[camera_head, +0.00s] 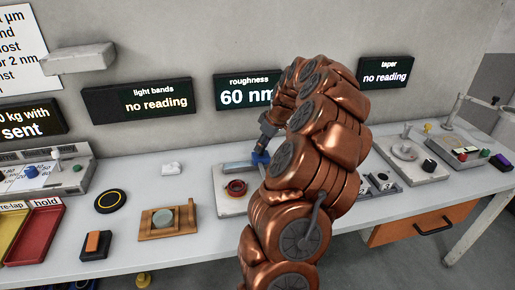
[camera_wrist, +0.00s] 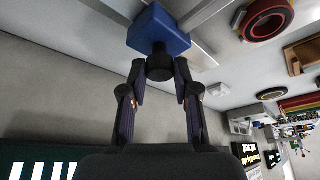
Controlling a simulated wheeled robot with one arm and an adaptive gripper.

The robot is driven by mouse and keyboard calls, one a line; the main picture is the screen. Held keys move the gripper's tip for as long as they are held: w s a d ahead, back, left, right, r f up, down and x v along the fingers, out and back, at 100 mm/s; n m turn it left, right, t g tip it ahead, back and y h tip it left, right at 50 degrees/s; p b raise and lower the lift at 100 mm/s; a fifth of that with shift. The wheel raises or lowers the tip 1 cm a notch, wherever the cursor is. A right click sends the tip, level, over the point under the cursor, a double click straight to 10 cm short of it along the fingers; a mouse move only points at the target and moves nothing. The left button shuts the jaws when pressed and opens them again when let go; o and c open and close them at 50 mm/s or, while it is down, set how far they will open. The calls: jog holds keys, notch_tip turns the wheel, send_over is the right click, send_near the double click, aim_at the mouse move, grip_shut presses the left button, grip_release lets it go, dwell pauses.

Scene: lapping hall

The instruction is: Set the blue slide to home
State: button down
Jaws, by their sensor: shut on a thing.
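The blue slide (camera_head: 261,158) sits on a metal rail of a pale device on the bench, partly hidden behind my copper arm. In the wrist view the blue slide (camera_wrist: 158,27) is a blue block with a dark round knob (camera_wrist: 160,68) on it. My gripper (camera_wrist: 160,72) is shut on this knob, one finger on each side. In the head view my gripper (camera_head: 264,144) is at the blue slide, its fingers small and partly hidden. The right part of the rail is hidden by my arm, and I cannot make out a home mark.
A red ring (camera_head: 236,188) sits on the same device's plate (camera_head: 228,206). A device with a dial (camera_head: 404,152) stands to the right. The wall displays (camera_head: 247,92) are behind.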

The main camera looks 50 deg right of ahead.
jog(key=shift+s+d, duration=0.15)
jog(key=shift+d, duration=0.05)
jog(key=c, duration=1)
grip_release()
jog(key=shift+d, duration=0.1)
jog(key=shift+o, duration=0.7)
jog(key=v, duration=1.2)
